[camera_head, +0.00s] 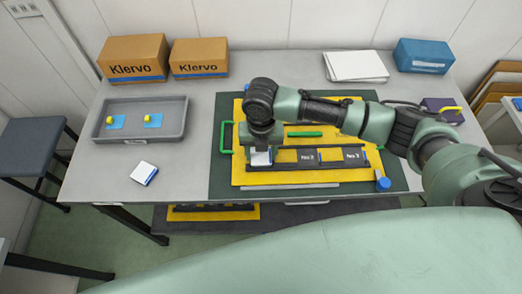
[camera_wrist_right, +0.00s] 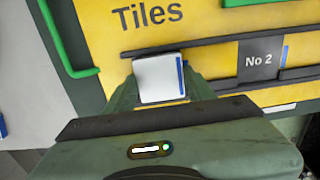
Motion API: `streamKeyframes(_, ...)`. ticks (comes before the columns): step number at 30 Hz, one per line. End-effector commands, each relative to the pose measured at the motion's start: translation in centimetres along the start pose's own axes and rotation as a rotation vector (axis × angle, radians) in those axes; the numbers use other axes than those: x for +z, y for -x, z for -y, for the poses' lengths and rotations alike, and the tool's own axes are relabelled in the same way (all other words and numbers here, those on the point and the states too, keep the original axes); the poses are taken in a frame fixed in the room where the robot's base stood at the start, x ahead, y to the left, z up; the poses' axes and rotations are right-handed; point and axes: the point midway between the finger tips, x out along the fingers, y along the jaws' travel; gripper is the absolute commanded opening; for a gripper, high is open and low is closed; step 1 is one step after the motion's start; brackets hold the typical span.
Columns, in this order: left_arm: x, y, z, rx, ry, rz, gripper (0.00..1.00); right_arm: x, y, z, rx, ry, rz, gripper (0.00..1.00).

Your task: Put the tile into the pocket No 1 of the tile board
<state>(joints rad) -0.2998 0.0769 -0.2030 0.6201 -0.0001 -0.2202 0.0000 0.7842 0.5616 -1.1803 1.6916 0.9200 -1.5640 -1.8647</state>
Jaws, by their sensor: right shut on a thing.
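My right gripper (camera_head: 262,146) is shut on a white tile (camera_head: 261,158) with a blue stripe, over the left end of the black rail on the yellow tile board (camera_head: 250,179). In the right wrist view the tile (camera_wrist_right: 157,80) sits between the fingers, blue stripe to the right. Pocket No 2 (camera_head: 305,158) and pocket No 3 (camera_head: 352,155) show to its right. The label of pocket No 1 is hidden by the tile and gripper. I cannot tell whether the tile touches the board. My left gripper is not in view.
Another white tile (camera_head: 144,172) lies on the table left of the dark mat (camera_head: 219,187). A grey tray (camera_head: 177,105) holds two blue pieces with yellow knobs. Green handles (camera_head: 225,137) rise from the board. Boxes (camera_head: 134,57), white sheets (camera_head: 356,66) and a blue case (camera_head: 424,56) stand behind.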

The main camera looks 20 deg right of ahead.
Motion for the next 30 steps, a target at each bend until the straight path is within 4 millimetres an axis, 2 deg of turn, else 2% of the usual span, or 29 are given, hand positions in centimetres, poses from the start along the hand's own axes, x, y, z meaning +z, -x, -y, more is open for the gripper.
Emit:
streamKeyframes(10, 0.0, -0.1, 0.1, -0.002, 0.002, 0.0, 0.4, 0.0, -0.3, -0.1, 0.001, 0.0, 0.0, 0.1)
streamKeyframes(11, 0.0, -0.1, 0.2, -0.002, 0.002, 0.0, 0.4, 0.0, -0.4, 0.0, 0.001, 0.0, 0.0, 0.57)
streamKeyframes(13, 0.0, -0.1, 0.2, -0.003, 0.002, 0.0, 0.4, 0.0, -0.3, 0.0, 0.001, 0.0, 0.0, 0.76)
streamKeyframes(23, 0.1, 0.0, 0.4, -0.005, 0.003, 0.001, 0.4, 0.0, -0.1, 0.0, 0.001, 0.0, 0.001, 0.76)
streamKeyframes(26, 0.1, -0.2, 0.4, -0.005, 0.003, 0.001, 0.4, 0.1, 0.5, -0.1, 0.002, 0.0, 0.002, 0.76)
streamKeyframes(30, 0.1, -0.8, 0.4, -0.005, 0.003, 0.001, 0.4, 0.1, 2.7, -0.1, 0.004, 0.001, 0.005, 0.76)
